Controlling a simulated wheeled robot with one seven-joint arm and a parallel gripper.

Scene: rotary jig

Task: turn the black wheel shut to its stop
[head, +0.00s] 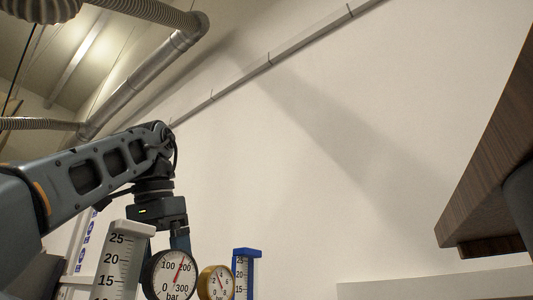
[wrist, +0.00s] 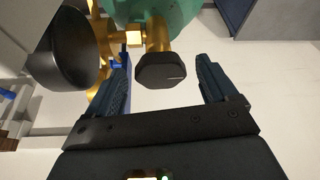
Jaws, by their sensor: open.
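A black faceted wheel (wrist: 161,71) sits on a brass stem in the wrist view, with a thin pale mark on its face. My gripper (wrist: 164,62) is open. Its two blue-grey fingers stand on either side of the wheel, with a visible gap on each side. The wheel looks apart from both fingers; the depth between them is hard to judge. In the head view my gripper (head: 180,240) points down behind the gauges, its fingertips hidden. The wheel does not show there.
A black-rimmed gauge (head: 171,274), a brass gauge (head: 215,283), a white scale (head: 119,260) and a blue scale (head: 246,272) stand around my gripper. In the wrist view a black round body (wrist: 65,52) and brass fittings crowd the left finger; a green body (wrist: 180,14) lies beyond.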

